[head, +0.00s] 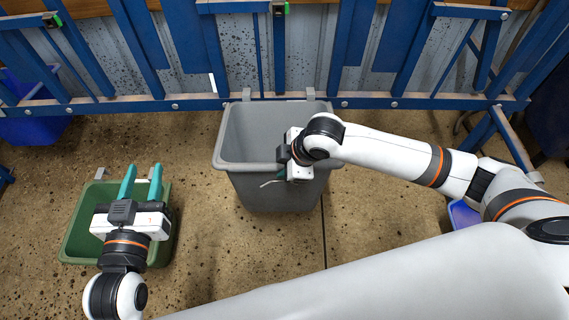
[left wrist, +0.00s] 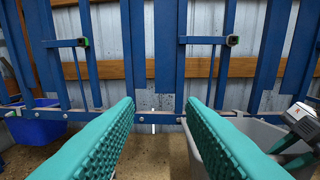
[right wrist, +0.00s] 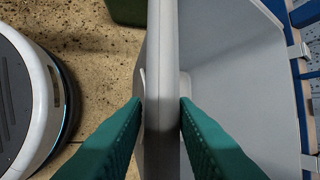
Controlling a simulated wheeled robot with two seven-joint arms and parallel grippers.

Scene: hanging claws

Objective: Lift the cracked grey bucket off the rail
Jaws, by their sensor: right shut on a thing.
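The grey bucket (head: 280,195) hangs at the blue rail (head: 165,104) by two grey claws on its back rim, in the middle of the head view. A thin pale jagged mark, perhaps the crack, shows on its front wall. My right gripper (head: 283,164) is shut on the bucket's front rim; in the right wrist view its teal fingers (right wrist: 160,112) lie on both sides of that rim. My left gripper (head: 143,178) is open and empty above the green bucket (head: 75,235). The grey bucket also shows at the right of the left wrist view (left wrist: 252,130).
A blue bucket (head: 35,125) is at the far left by the rail. Another blue bucket (head: 463,216) is partly hidden behind my right arm. Blue posts and corrugated metal stand behind the rail. The concrete floor (head: 195,215) is clear between the green and grey buckets.

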